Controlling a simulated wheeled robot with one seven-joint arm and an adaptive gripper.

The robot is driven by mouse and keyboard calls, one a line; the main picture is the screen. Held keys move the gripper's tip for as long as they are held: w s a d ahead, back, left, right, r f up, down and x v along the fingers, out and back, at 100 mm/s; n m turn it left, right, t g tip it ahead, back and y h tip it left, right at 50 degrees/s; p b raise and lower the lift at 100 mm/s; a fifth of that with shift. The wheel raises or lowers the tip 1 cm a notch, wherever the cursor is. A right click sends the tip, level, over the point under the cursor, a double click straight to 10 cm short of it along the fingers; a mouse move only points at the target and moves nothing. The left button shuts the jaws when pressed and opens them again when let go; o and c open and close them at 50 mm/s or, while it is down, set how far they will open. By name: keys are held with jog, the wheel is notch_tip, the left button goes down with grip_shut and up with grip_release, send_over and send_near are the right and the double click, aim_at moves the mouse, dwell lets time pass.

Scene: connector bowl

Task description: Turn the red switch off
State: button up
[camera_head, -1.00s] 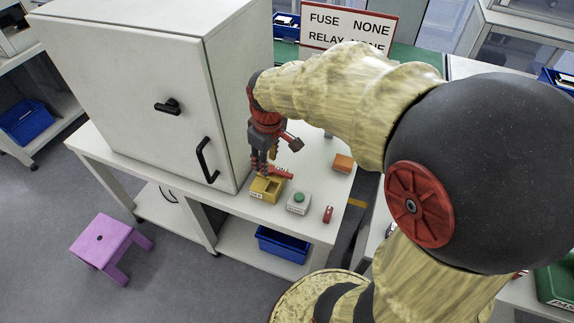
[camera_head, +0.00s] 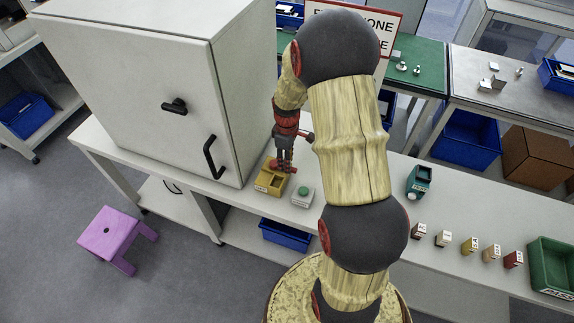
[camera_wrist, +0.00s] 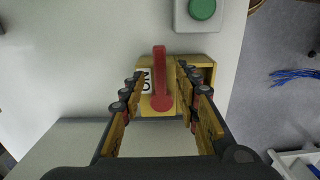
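The red switch (camera_wrist: 160,75) is a lever with a round base on a yellow box (camera_wrist: 153,111). In the wrist view the lever points up the picture, past a white ON label (camera_wrist: 146,80) on its left. My gripper (camera_wrist: 160,70) is open, with a finger on each side of the lever and a visible gap on both sides. In the head view, my gripper (camera_head: 280,168) is right over the yellow box (camera_head: 264,187), at the table's front edge, and hides much of the lever.
A grey box with a green button (camera_head: 303,191) stands just right of the yellow box. A large white cabinet (camera_head: 130,90) with black handles stands to the left. A teal device (camera_head: 419,180) and several small labelled blocks (camera_head: 470,246) are on the right.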

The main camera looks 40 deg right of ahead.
jog(key=shift+f, duration=1.05)
jog(key=shift+c, duration=1.2)
grip_shut()
